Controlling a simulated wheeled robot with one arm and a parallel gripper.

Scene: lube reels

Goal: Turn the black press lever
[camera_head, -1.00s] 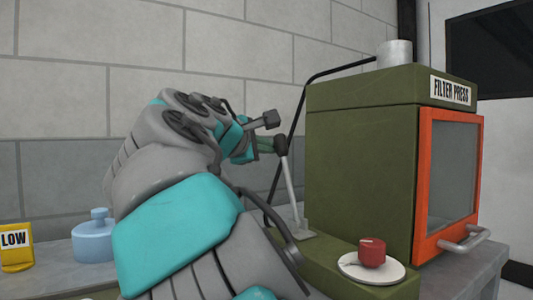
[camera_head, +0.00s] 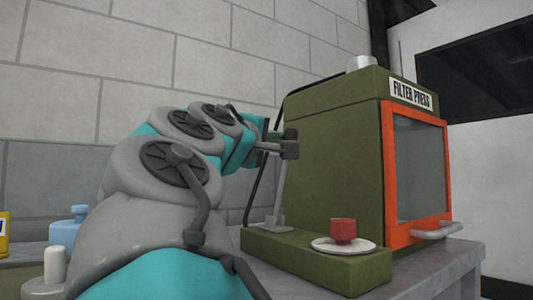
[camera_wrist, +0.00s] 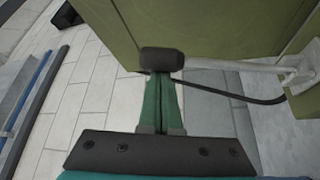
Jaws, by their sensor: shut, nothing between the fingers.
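The press lever is a pale metal rod (camera_head: 279,190) with a black knob (camera_wrist: 161,60), rising from a bracket beside the green filter press (camera_head: 335,160). In the head view the rod leans slightly right, and its top is partly hidden by my wrist. In the wrist view the rod runs from the knob right to its bracket (camera_wrist: 300,72). My gripper (camera_wrist: 161,84) has its green fingers shut together with nothing between them. The fingertips are at the near side of the knob and seem to touch it. The gripper also shows beside the lever top (camera_head: 273,135).
The press has an orange-framed door (camera_head: 418,175) with a handle. A blue bottle (camera_head: 66,232) stands at left. A dark hose runs behind the lever.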

